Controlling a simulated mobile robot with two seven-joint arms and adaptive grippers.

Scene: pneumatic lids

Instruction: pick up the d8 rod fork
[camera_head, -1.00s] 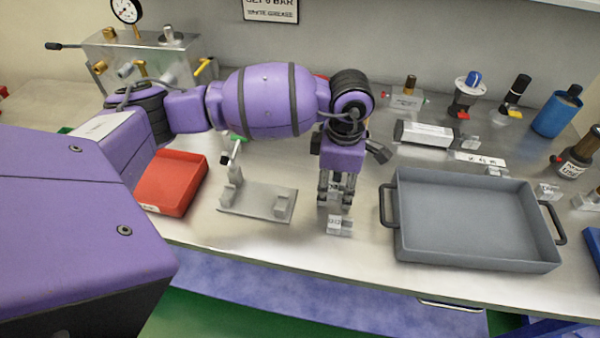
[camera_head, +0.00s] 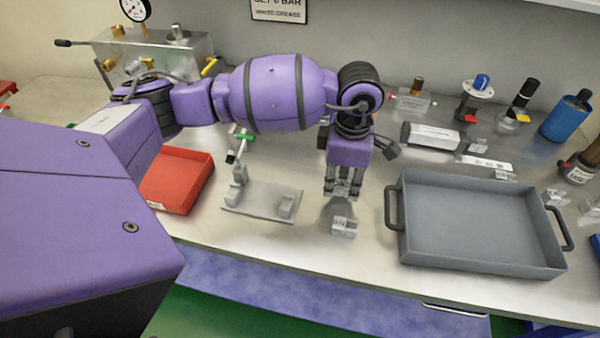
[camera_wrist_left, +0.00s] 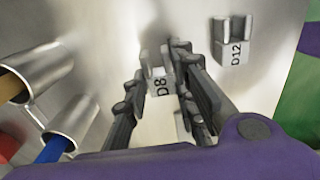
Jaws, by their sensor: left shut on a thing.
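My left gripper (camera_head: 342,192) is shut on the d8 rod fork (camera_wrist_left: 160,84), a small grey metal block whose D8 label shows between the fingertips in the left wrist view. In the head view the fork is mostly hidden by the fingers, which point down and hold it a little above the bench, with a shadow below. A similar block (camera_head: 343,226) stands on the bench just in front of the gripper; the left wrist view shows it as the D12 fork (camera_wrist_left: 232,48). My right gripper is not in view.
A grey handled tray (camera_head: 480,225) stands to the right of the gripper. A grey fixture plate (camera_head: 262,204) and a red bin (camera_head: 182,182) are to its left. A metal cylinder (camera_head: 430,136), small labelled parts and bottles stand at the back right.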

